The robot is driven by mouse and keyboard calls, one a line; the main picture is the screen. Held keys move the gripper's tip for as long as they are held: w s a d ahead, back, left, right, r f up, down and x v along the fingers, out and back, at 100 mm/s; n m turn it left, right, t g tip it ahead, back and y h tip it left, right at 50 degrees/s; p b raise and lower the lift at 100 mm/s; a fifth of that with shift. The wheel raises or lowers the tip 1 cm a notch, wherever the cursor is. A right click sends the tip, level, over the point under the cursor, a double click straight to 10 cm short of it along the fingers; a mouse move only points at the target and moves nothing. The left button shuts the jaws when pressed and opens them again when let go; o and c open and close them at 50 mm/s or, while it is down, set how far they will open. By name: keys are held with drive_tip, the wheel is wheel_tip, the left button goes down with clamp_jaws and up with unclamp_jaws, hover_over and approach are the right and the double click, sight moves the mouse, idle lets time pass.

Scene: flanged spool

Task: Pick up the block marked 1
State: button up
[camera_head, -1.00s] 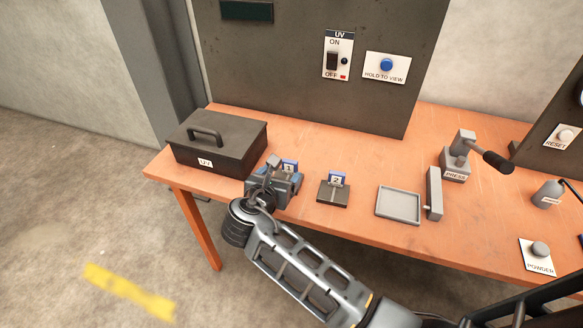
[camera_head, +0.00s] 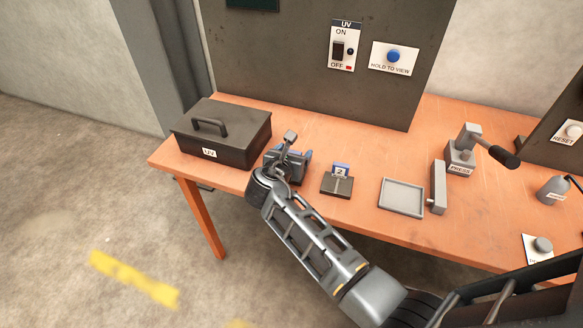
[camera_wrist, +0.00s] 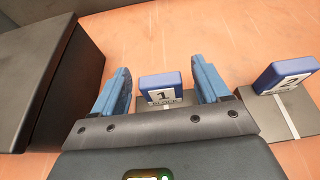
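The block marked 1 (camera_wrist: 160,88) is blue with a white label and shows in the wrist view between my two fingers. My gripper (camera_wrist: 163,82) is open around it, with a visible gap between each blue-grey finger and the block. In the head view my gripper (camera_head: 290,158) is low over the table beside the black box and hides block 1. A second blue block marked 2 (camera_head: 340,170) stands on a dark stand to the right. It also shows in the wrist view (camera_wrist: 285,75).
A black lidded box labelled UV (camera_head: 222,135) stands close left of my gripper. A grey tray (camera_head: 402,211), a press (camera_head: 460,160) and a bottle (camera_head: 552,190) are to the right on the orange table (camera_head: 350,132). A dark panel with UV switches (camera_head: 310,60) rises behind.

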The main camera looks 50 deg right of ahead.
drive_tip(key=c, duration=1.4)
clamp_jaws()
drive_tip(key=shift+r, duration=0.1)
